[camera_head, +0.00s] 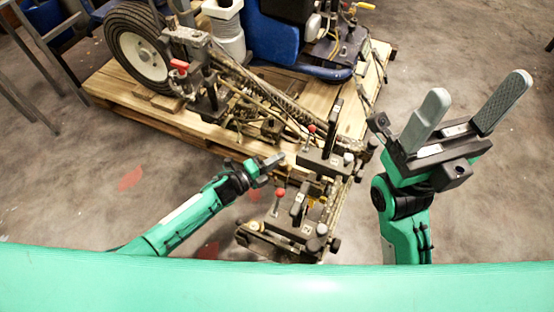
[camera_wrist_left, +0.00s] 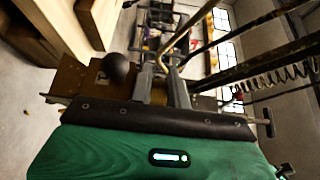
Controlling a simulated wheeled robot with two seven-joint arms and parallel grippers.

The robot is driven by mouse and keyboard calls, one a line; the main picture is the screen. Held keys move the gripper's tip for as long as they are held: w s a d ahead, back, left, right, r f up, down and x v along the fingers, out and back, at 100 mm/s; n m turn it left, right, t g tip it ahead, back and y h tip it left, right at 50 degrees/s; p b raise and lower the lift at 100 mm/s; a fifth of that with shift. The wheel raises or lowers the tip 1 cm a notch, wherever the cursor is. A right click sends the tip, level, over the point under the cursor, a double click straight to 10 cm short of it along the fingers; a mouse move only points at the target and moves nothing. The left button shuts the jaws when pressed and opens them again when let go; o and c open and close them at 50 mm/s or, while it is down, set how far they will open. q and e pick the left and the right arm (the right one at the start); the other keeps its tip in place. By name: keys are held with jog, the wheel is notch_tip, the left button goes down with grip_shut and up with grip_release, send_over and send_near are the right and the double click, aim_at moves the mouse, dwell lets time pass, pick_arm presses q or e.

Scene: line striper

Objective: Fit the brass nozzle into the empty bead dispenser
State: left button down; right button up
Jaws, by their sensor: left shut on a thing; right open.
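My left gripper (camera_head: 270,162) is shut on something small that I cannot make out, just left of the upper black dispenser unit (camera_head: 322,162). In the left wrist view its two grey fingers (camera_wrist_left: 160,65) stand close together, with a brass-coloured bent rod (camera_wrist_left: 180,36) beyond their tips. A second black dispenser unit (camera_head: 285,238) sits lower, near my body, with a small yellowish part beside it. I cannot tell which unit is the empty bead dispenser, and I cannot clearly pick out the brass nozzle. My right gripper (camera_head: 477,98) is open and empty, raised right of the units.
The line striper's frame, spring and rods (camera_head: 275,100) lie on a wooden pallet (camera_head: 120,88) behind. Red-knobbed levers (camera_head: 280,194) rise close to my left gripper. A dark ball knob (camera_wrist_left: 118,67) is beside its fingers. Concrete floor (camera_head: 80,180) is free at left.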

pick_arm(q)
jog(key=shift+f+b, duration=0.3)
dwell(0.4)
jog(key=shift+s+f, duration=0.1)
dwell(0.4)
jog(key=shift+r+p, duration=0.35)
jog(key=c, duration=1.3)
grip_release()
jog(key=shift+o, duration=0.2)
jog(key=shift+f, duration=0.15)
jog(key=shift+c, duration=0.6)
jog(key=shift+s+a, duration=0.1)
